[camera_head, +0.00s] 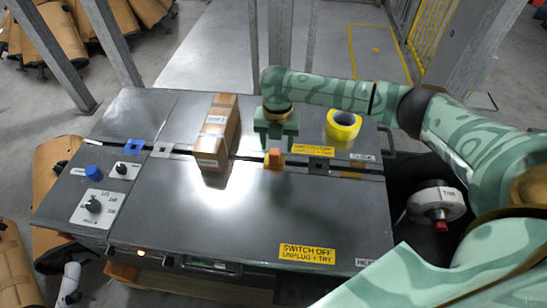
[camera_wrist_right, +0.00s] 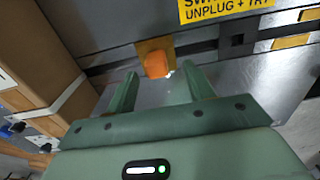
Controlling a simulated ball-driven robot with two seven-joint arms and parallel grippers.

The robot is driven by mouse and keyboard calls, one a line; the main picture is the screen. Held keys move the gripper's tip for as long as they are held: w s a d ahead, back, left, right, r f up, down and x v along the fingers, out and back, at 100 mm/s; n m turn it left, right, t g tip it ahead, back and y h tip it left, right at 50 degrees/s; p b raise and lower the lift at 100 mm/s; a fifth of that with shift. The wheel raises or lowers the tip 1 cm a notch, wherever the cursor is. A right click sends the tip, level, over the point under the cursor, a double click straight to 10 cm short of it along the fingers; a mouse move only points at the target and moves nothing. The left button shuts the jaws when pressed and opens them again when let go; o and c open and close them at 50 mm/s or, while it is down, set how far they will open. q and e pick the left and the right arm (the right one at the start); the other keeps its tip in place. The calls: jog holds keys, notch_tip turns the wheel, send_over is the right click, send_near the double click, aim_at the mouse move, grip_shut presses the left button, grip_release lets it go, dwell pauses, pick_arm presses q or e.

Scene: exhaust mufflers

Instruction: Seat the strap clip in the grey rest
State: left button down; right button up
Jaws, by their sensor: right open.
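The orange strap clip (camera_head: 274,158) stands on the dark strip across the grey bench top. It also shows in the right wrist view (camera_wrist_right: 155,61), just ahead of the fingertips and roughly between their lines. My right gripper (camera_head: 276,143) points down right behind the clip, open and empty; its two green fingers also show in the wrist view (camera_wrist_right: 161,72). I cannot tell whether a finger touches the clip. A grey rest (camera_head: 161,149) sits on the same strip to the left, beyond the cardboard box. My left gripper is out of view.
A tall cardboard box (camera_head: 215,135) stands between the clip and the grey rest. A blue block (camera_head: 133,146) and a dark block (camera_head: 321,151) sit along the strip. A yellow tape roll (camera_head: 343,125) lies at the back right. The bench's front middle is clear.

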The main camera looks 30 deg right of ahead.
aim_at(275, 151)
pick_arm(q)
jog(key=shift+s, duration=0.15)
pick_arm(e)
jog(key=f+b, duration=0.2)
jog(key=f, duration=0.1)
jog(key=f+b, duration=0.1)
jog(key=shift+a+f, duration=0.3)
jog(key=shift+a, duration=0.05)
jog(key=shift+f, duration=0.4)
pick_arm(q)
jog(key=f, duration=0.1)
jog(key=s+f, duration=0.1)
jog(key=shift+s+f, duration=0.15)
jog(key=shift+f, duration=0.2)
pick_arm(e)
jog(key=shift+r, duration=0.1)
jog(key=c, duration=1)
